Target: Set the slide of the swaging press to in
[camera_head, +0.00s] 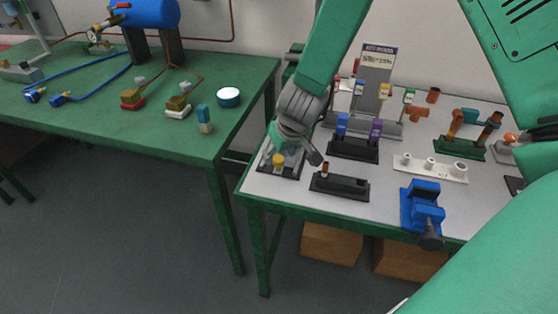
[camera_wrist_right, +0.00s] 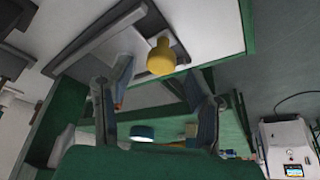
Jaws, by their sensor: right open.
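A small device with a black base (camera_head: 291,169) and a yellow knob (camera_head: 278,160) stands at the near left corner of the right table. It looks like the swaging press with its slide, but I cannot read a label or the slide's position. My right gripper (camera_head: 296,150) is just above and behind it, partly hiding it. In the right wrist view the yellow knob (camera_wrist_right: 161,57) is beyond the open fingers (camera_wrist_right: 150,92), roughly between their lines. The gripper appears empty, and I see no clear contact with the knob. My left gripper is out of view.
A black block with a copper piece (camera_head: 340,186) stands right of the device, and a blue vise (camera_head: 422,207) farther right. Blue and purple fittings on a black stand (camera_head: 353,149) are behind. The green left table (camera_head: 150,140) is across a narrow gap.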

